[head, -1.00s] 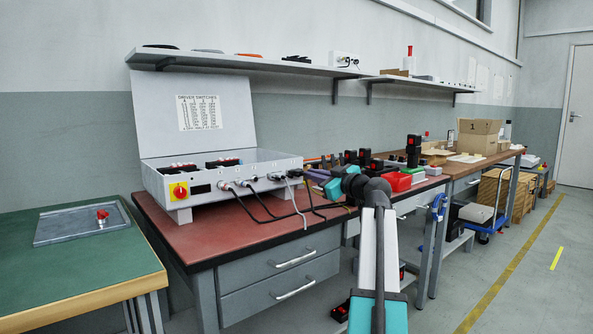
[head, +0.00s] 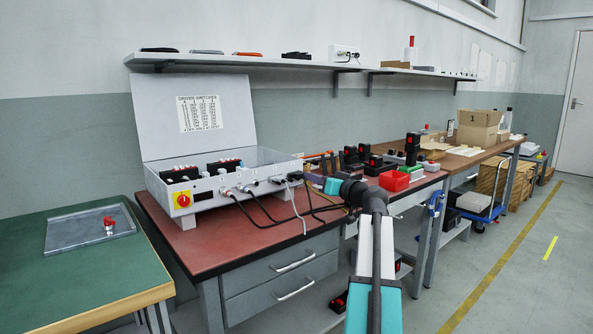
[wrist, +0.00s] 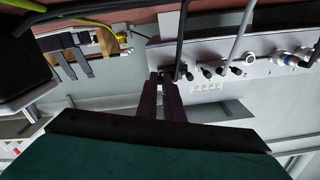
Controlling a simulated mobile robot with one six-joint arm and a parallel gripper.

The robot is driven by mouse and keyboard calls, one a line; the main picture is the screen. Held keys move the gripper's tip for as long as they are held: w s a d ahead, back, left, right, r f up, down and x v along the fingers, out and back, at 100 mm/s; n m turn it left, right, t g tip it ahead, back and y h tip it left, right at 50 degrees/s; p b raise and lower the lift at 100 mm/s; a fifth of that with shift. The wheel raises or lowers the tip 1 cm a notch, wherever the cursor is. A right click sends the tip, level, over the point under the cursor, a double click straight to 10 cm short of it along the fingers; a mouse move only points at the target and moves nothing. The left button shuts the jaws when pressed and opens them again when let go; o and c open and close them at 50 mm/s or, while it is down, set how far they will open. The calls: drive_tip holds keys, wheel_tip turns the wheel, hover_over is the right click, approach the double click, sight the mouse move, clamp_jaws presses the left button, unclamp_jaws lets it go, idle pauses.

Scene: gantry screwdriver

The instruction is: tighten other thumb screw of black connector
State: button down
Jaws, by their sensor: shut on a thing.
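The control box (head: 225,190) stands on the red-topped bench with several cables plugged into its front panel. The black connector (head: 295,177) is at the right end of that panel, small in the head view and partly covered by my fingers in the wrist view. My gripper (head: 312,180) reaches in from the right. In the wrist view its two dark purple fingers (wrist: 168,80) are at the panel, shut on a small dark part at the connector, its thumb screw. The screw itself is mostly hidden between the fingertips.
Black and grey cables (head: 262,212) hang from the panel over the bench top (head: 210,240). Red bins (head: 394,181) and black blocks stand to the right. A green-topped table (head: 70,270) is at the left. Other plugs (wrist: 236,70) sit close beside my fingers.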

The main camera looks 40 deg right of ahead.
drive_tip(key=shift+m, duration=0.4)
drive_tip(key=shift+p, duration=0.4)
drive_tip(key=m+p, duration=1)
drive_tip(key=p, duration=0.1)
idle(0.5)
